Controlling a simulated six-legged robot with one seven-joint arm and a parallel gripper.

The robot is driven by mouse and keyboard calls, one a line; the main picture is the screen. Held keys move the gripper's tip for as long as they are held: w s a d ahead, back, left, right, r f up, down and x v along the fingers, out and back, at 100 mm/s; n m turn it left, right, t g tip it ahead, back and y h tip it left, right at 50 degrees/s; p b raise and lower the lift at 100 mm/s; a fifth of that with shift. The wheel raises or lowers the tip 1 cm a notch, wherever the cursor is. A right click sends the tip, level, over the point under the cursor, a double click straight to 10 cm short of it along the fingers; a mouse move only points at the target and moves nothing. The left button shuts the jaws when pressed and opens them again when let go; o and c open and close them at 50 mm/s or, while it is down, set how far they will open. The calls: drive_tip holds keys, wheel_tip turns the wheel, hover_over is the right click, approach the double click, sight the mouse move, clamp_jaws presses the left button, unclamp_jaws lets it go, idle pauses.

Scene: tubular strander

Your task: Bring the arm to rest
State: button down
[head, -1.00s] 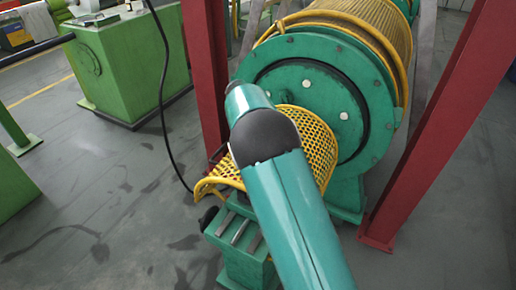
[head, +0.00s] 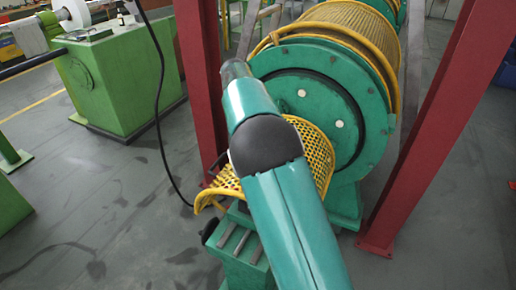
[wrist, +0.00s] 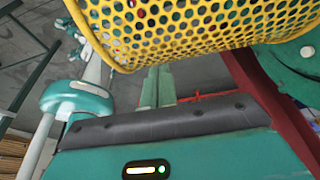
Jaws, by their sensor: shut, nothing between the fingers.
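My teal arm (head: 285,215) rises from the bottom of the head view to a dark rounded joint, then a shorter link ending in a grey part. My gripper cannot be made out in either view; the far end of the arm is hidden behind its own links. In the wrist view, my teal body with a black padded edge and a small lit indicator fills the bottom. One of my pale legs shows at the left.
A perforated yellow guard (head: 314,150) stands close behind my arm and spans the top of the wrist view (wrist: 200,30). Behind it is the green strander drum (head: 345,95), between red posts (head: 202,70) (head: 425,125). A green cabinet (head: 125,85) stands at left; grey floor lies between.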

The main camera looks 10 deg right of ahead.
drive_tip(key=s+d+r+n+t+y, duration=0.2)
drive_tip(key=s+d+r+n, duration=0.1)
drive_tip(key=s+r+n, duration=0.4)
drive_tip(key=s+d+r+n+t+y, duration=0.1)
drive_tip(key=s+d+r+n, duration=0.25)
drive_tip(key=s+r, duration=0.45)
drive_tip(key=s+f+n+t, duration=0.2)
drive_tip(key=s+f+n, duration=0.1)
drive_tip(key=s+n, duration=0.4)
drive_tip(key=s+a+f+n+t, duration=0.1)
drive_tip(key=s+n, duration=0.6)
drive_tip(key=s, duration=0.7)
drive_tip(key=shift+s+f+t, duration=0.25)
drive_tip(key=shift+f+t, duration=0.55)
drive_tip(key=shift+f, duration=0.45)
